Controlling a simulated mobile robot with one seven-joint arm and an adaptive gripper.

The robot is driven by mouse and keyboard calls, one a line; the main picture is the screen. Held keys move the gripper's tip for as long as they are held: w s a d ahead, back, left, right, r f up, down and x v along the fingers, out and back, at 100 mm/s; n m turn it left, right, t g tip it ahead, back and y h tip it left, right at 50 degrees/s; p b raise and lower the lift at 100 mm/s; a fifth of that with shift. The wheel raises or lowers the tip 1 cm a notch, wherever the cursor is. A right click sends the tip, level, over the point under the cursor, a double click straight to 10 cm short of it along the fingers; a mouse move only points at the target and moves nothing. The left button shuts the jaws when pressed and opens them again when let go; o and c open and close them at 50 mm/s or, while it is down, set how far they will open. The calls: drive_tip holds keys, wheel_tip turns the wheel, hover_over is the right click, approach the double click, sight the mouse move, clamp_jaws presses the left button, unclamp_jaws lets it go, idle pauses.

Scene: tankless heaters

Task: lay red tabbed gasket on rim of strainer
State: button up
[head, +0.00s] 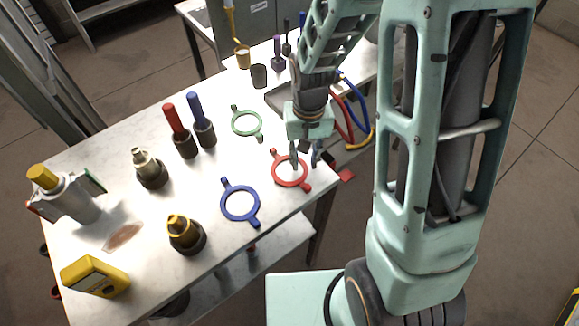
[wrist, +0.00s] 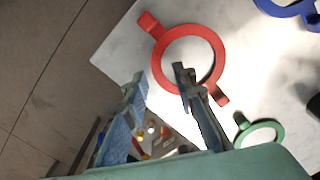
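The red tabbed gasket (head: 277,180) lies flat on the white table near its right edge, a ring with two opposite tabs. It also shows in the wrist view (wrist: 219,58). My gripper (head: 305,158) is open and empty, pointing down above the gasket. In the wrist view my gripper (wrist: 160,80) has one finger over the ring's opening and the other outside the ring; contact cannot be told. I cannot tell for sure which thing is the strainer. Candidates are a dark brass-topped fitting (head: 186,236) and a paler one (head: 150,170), both upright on the table.
A blue tabbed gasket (head: 227,188) and a green one (head: 237,112) lie nearby. Red (head: 174,117) and blue (head: 197,106) handled tools stand upright behind. A yellow meter (head: 95,276) and a grey valve body (head: 75,198) stand at left.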

drive_tip(key=shift+f, duration=0.35)
drive_tip(key=shift+f, duration=0.15)
drive_tip(key=shift+c, duration=0.2)
clamp_jaws()
